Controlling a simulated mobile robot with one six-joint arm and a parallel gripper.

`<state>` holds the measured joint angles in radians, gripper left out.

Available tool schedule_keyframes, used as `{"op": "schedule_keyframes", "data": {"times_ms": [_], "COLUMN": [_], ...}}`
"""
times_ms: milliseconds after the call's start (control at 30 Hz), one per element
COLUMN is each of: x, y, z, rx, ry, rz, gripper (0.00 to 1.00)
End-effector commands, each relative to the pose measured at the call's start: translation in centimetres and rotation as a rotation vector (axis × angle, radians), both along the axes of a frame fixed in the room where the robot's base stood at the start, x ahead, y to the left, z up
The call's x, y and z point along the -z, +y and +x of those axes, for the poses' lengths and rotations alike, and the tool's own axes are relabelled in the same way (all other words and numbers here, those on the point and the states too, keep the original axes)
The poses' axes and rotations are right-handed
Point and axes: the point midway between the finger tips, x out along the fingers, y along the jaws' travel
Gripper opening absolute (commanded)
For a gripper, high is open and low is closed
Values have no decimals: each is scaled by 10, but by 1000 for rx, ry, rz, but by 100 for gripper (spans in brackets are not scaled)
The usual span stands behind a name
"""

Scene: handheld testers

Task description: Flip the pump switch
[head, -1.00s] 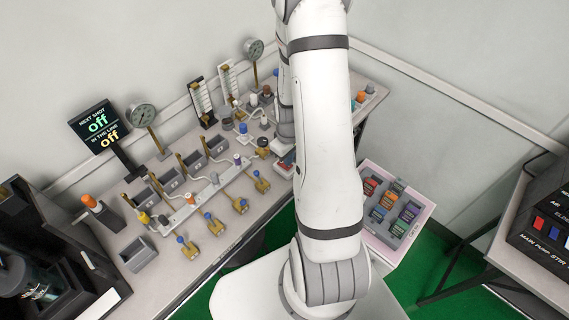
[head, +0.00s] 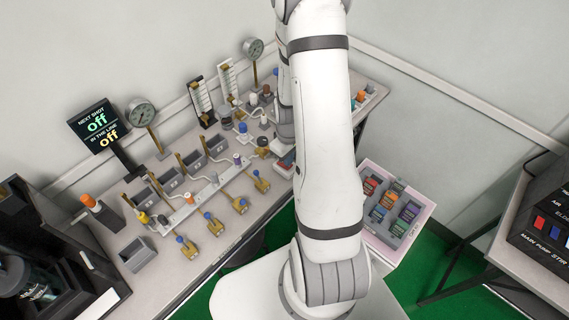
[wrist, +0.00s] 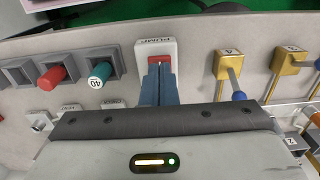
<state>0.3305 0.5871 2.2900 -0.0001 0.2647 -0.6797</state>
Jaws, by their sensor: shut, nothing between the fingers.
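The pump switch (wrist: 156,48) is a white box with a red rocker and a "PUMP" label, seen upside down in the wrist view. In the head view the pump switch (head: 285,162) shows only partly beside my arm. My gripper (wrist: 158,68) is shut and empty, with its blue-grey fingertips at the red rocker and covering part of it. I cannot tell whether the tips touch the rocker or which way it is tilted. In the head view my gripper is hidden behind my arm.
A red knob (wrist: 52,78) and a teal knob (wrist: 100,74) stand left of the switch in the wrist view. A brass valve (wrist: 229,66) labelled 4 stands to its right. A display (head: 97,126) reads "off" twice. A tray of coloured blocks (head: 428,232) stands beside the bench.

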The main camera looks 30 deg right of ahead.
Motion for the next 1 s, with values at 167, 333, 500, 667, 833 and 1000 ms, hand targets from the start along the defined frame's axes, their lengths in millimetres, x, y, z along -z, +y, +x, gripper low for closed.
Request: {"op": "schedule_keyframes", "data": {"times_ms": [167, 333, 500, 667, 833, 1000], "x": [4, 6, 9, 11, 14, 14], "y": [0, 0, 0, 0, 0, 0], "z": [0, 0, 0, 0, 0, 0], "rx": [0, 0, 0, 0, 0, 0], "ry": [0, 0, 0, 0, 0, 0], "rz": [0, 0, 0, 0, 0, 0], "gripper": [0, 0, 0, 0, 0, 0]}}
